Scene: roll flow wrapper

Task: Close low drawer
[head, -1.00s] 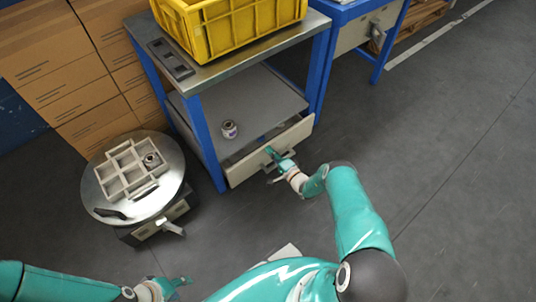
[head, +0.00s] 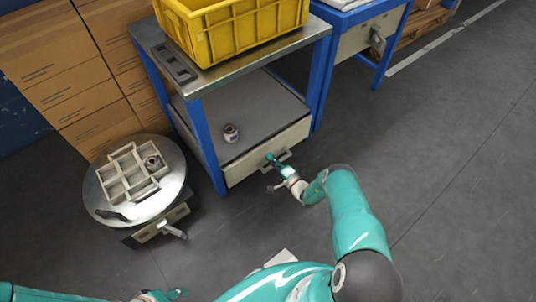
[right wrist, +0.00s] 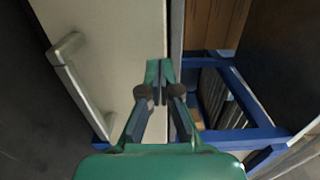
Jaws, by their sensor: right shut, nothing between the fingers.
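The low drawer (head: 245,169) is under the blue-legged workbench, its pale front about level with the bench legs, and no opening shows above it. Its bar handle (head: 284,156) faces me; in the right wrist view the handle (right wrist: 82,88) is left of my fingers. My right gripper (head: 271,160) is shut and empty at the drawer front, beside the handle. In the right wrist view its fingertips (right wrist: 160,66) overlap the front near its edge; I cannot tell if they touch. My left gripper (head: 177,295) is at the bottom edge, partly cut off, away from the drawer.
A yellow crate (head: 235,32) stands on the bench top, and a small roll (head: 231,133) lies on the shelf above the drawer. A round table (head: 95,195) with a divided tray (head: 118,184) stands at left. Cardboard boxes (head: 45,60) are behind. Floor at right is clear.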

